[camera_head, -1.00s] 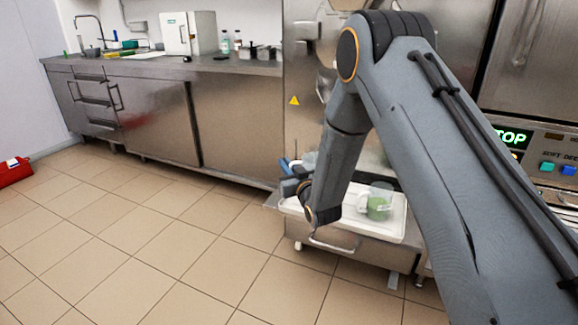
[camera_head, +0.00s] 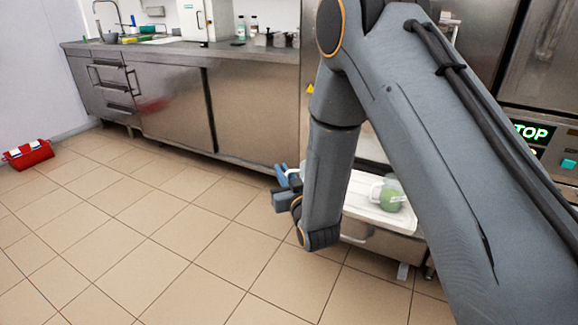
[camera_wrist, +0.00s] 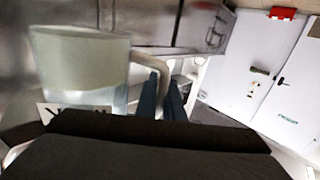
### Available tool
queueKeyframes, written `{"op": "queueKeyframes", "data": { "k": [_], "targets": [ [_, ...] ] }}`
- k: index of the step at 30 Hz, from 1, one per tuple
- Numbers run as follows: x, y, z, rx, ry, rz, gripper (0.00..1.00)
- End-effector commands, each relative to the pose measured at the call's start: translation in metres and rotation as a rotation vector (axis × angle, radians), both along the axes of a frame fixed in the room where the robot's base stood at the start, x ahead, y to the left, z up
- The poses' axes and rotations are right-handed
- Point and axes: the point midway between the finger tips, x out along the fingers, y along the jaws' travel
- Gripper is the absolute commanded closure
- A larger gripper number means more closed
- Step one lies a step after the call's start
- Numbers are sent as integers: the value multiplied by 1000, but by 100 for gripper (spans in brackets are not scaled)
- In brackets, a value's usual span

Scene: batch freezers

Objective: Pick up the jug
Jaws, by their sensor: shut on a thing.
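A clear jug (camera_wrist: 85,65) with pale cream contents fills the left of the wrist view, close to the camera. Its handle (camera_wrist: 152,62) reaches right to my gripper (camera_wrist: 163,92), whose two dark blue fingers are shut on it. In the head view my gripper (camera_head: 283,174) is at the left of my forearm, beside the white tray's left end. The held jug is mostly hidden behind my arm there.
Another clear jug with green contents (camera_head: 391,196) stands on the white tray (camera_head: 368,211) on a low steel unit, partly behind my arm. A steel counter (camera_head: 170,100) runs along the back. A red box (camera_head: 28,154) lies on the floor at left. The tiled floor in front is clear.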

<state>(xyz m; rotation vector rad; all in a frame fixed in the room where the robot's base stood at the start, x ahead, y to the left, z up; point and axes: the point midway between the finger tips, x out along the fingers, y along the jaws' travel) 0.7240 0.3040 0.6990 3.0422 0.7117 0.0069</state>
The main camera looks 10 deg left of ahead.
Motion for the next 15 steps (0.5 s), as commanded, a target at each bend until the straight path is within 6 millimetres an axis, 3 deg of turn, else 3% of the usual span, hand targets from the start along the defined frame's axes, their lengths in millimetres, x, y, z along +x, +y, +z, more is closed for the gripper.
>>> {"op": "queueKeyframes", "data": {
  "k": [15],
  "targets": [
    [-40, 15, 0, 0, 0, 0, 100]
  ]
}}
